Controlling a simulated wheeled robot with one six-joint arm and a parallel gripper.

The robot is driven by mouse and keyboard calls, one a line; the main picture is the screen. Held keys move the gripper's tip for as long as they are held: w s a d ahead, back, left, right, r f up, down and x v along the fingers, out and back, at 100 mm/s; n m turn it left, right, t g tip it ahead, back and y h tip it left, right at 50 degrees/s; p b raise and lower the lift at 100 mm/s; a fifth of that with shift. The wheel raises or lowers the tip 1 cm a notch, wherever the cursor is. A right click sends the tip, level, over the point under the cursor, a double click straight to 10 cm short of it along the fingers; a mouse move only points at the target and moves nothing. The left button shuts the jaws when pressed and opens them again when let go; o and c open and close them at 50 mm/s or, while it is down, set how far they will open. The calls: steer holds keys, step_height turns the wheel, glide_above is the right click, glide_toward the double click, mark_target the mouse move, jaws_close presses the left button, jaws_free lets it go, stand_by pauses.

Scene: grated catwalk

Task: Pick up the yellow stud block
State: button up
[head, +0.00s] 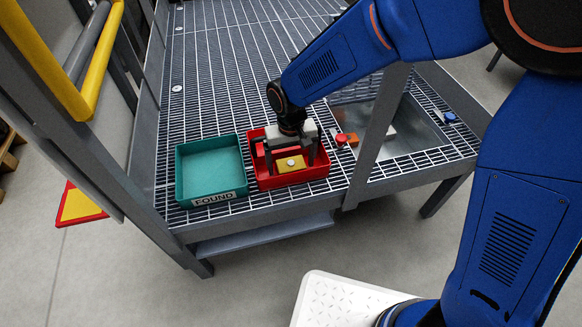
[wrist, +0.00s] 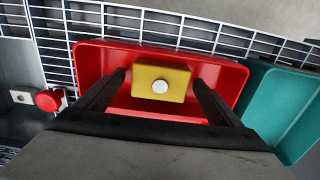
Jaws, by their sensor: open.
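The yellow stud block (head: 292,163) lies in the red tray (head: 320,172), with a round white stud on its top. In the wrist view the yellow stud block (wrist: 173,82) sits between the two dark fingers, toward the middle of the red tray (wrist: 90,63). My gripper (head: 290,168) is open and reaches down into the tray, with one finger on either side of the block. In the wrist view the fingers of my gripper (wrist: 160,80) show gaps to the block on both sides. The block's near side is partly unclear in the head view.
A teal tray (head: 212,141) labelled FOUND stands left of the red tray and is empty. The grating behind the trays is clear.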

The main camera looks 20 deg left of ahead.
steer(key=shift+f, duration=0.4)
steer(key=c, duration=1.2)
steer(key=shift+r, duration=0.15)
